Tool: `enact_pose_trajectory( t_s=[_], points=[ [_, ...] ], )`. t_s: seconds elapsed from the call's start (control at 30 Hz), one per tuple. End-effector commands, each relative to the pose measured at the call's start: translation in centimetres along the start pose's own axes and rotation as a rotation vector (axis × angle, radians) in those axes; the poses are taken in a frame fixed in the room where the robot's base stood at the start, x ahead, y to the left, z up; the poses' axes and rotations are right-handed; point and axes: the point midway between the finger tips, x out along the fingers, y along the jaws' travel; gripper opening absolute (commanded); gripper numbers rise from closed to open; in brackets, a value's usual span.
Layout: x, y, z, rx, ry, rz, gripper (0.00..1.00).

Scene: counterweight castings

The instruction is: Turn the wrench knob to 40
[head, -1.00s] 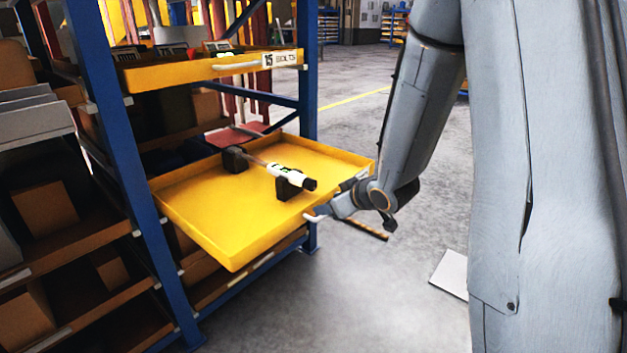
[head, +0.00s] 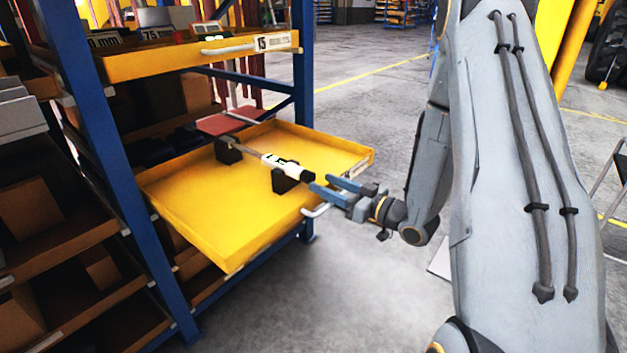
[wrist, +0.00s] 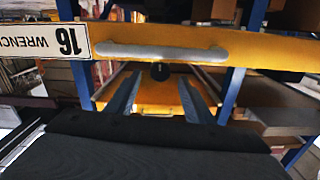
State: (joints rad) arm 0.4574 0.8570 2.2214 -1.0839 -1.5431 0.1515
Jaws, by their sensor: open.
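The torque wrench (head: 278,161) has a white body with dark markings and a dark knob (head: 306,176) at its near end. It rests on two black stands (head: 284,184) in the pulled-out yellow drawer (head: 215,235). In the wrist view the knob (wrist: 160,72) shows end-on as a round dark shape. My gripper (head: 320,184) is open at the drawer's front side, fingers pointing at the knob. In the wrist view the knob appears between the two fingertips (wrist: 160,88); whether they reach around it I cannot tell. The scale reading is too small to read.
A pale drawer handle (wrist: 160,52) and a label reading 16 WRENCH, upside down, cross the wrist view. Above is another yellow drawer (head: 200,55) labelled 15. A blue rack post (head: 105,150) stands left. The floor (head: 400,90) on the right is open.

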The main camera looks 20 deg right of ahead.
Motion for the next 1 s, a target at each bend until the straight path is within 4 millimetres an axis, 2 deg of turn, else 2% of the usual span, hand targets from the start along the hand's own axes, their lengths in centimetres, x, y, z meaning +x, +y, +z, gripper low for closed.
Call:
enact_pose_trajectory(
  t_s=[0.1,0.3,0.63,0.67,0.9,1.0],
  points=[
    [2.0,-0.1,0.1,-0.001,-0.001,-0.003,0.48],
    [4.0,-0.1,0.0,-0.001,-0.001,-0.003,0.48],
    [4.6,-0.2,0.0,0.0,-0.002,-0.002,0.48],
    [4.6,-0.2,0.0,0.0,-0.002,-0.003,0.46],
    [4.6,-0.2,0.0,0.0,-0.002,-0.003,0.06],
    [4.6,-0.2,0.0,-0.007,-0.002,-0.003,0.06]
  ],
)
